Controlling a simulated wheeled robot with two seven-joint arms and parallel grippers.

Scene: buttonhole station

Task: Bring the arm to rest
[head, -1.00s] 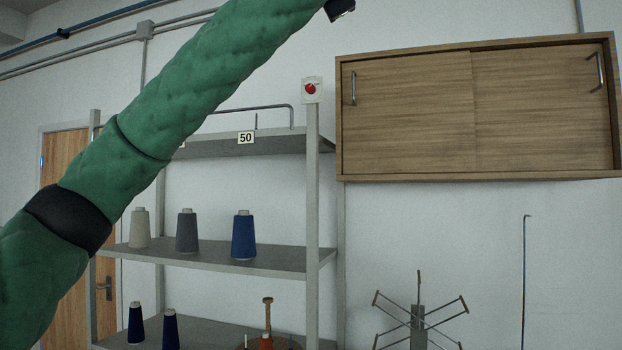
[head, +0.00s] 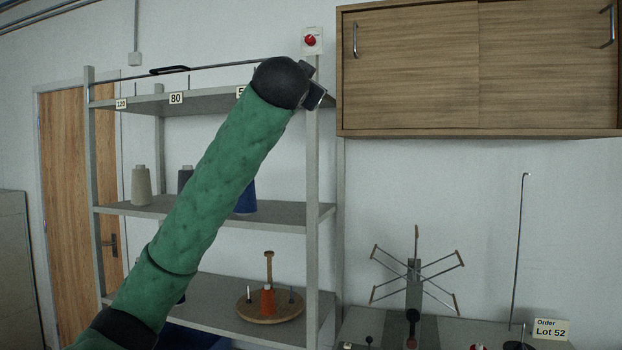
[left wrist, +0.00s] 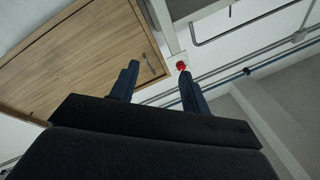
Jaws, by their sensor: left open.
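My left arm, in a green padded sleeve, rises from the lower left of the head view. Its left gripper (head: 315,90) is in front of the shelf's right post, below a red button (head: 312,40) on a white plate. In the left wrist view the left gripper (left wrist: 158,72) has its two dark fingers apart with nothing between them. The red button (left wrist: 181,66) shows just past the right fingertip there, and I cannot tell the distance to it. My right gripper is in neither view.
A wooden sliding-door cabinet (head: 478,75) hangs at the upper right. A grey shelf (head: 135,209) holds thread cones, partly hidden by my arm. Below the cabinet stand a spoked winder (head: 413,285) and a thin upright rod (head: 519,250). The wall between them is clear.

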